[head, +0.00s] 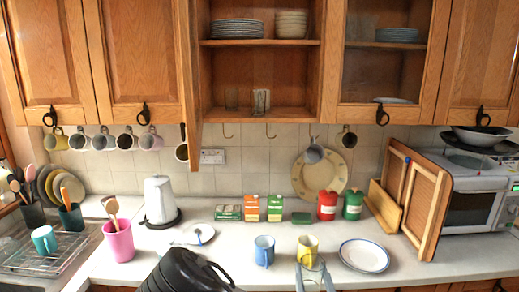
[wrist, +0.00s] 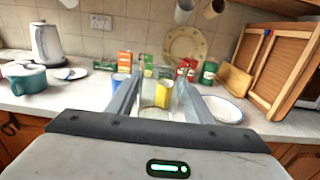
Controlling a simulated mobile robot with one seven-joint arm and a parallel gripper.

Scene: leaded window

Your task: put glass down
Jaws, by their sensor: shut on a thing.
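My gripper (head: 314,266) is low at the front of the counter (head: 225,262). Its two grey fingers are shut on a clear drinking glass (wrist: 150,100), seen between them in the wrist view. The glass is faint and see-through, and it also shows between the fingers in the head view (head: 313,274). A yellow mug (head: 307,245) stands just behind it and shows through it. I cannot tell whether the base of the glass touches the counter. Two other glasses (head: 261,100) stand on the open cupboard's lower shelf.
A blue mug (head: 264,250) stands left of the yellow one, and a white plate (head: 364,256) lies to the right. Boxes and red and green tins (head: 327,205) line the wall. A pink utensil pot (head: 118,241) and a white kettle (head: 160,199) stand left. Counter right of the plate is clear.

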